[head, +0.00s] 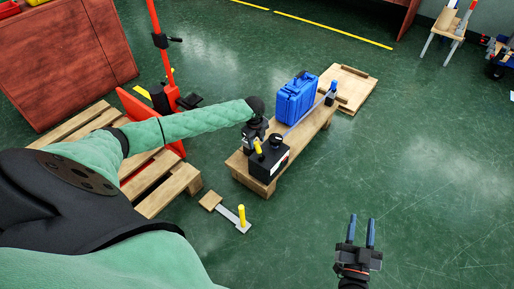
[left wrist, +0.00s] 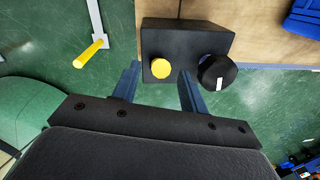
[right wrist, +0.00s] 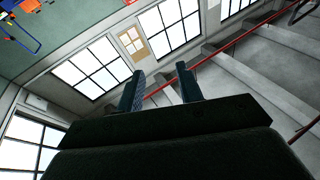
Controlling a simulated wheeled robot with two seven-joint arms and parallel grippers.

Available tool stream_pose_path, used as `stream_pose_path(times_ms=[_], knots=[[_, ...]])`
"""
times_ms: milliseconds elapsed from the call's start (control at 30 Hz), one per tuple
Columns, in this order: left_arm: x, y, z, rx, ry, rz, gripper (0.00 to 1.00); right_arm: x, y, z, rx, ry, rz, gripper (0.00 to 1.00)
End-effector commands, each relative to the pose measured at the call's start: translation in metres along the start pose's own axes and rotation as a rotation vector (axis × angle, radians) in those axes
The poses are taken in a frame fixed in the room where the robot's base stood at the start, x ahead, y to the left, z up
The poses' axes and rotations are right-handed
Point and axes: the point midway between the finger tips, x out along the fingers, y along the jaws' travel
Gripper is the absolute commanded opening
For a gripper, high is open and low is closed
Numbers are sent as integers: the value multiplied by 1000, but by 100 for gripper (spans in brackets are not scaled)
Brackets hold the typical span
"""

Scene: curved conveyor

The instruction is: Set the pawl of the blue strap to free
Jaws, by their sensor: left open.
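A black box (head: 270,158) with a yellow knob (head: 258,147) and a black round knob (head: 276,141) sits at the near end of a low wooden platform. A thin blue strap (head: 305,117) runs from it past a blue case (head: 296,98) to a small blue post. I cannot tell the pawl's setting. My left gripper (head: 257,135) is at the box; in the left wrist view its open fingers (left wrist: 157,84) stand either side of the yellow knob (left wrist: 160,68), with gaps showing. The black knob (left wrist: 217,72) has a white mark. My right gripper (head: 361,233) is open and empty, well away over the floor.
The wooden platform (head: 240,166) stands on green floor. A flat bar with a yellow upright handle (head: 242,215) lies in front. A wooden pallet (head: 178,190) and a red post (head: 156,40) stand left.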

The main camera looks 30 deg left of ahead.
Motion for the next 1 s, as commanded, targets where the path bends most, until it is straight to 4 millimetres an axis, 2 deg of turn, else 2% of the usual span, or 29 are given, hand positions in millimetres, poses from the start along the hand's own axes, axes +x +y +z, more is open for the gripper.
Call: stream_pose_path(times_ms=[200,400,600,900,1000], knots=[[22,0,-1,0,0,0,43,7,-2,-37,-10,120,-7,36],[36,1,0,-1,-1,1,43,11,-3,-63,-18,205,-12,36],[42,0,-1,0,0,0,43,12,-4,-76,-22,245,-15,36],[43,0,-1,0,0,0,43,12,-4,-78,-23,250,-15,36],[42,0,-1,0,0,0,24,12,-4,-78,-23,251,-15,36]])
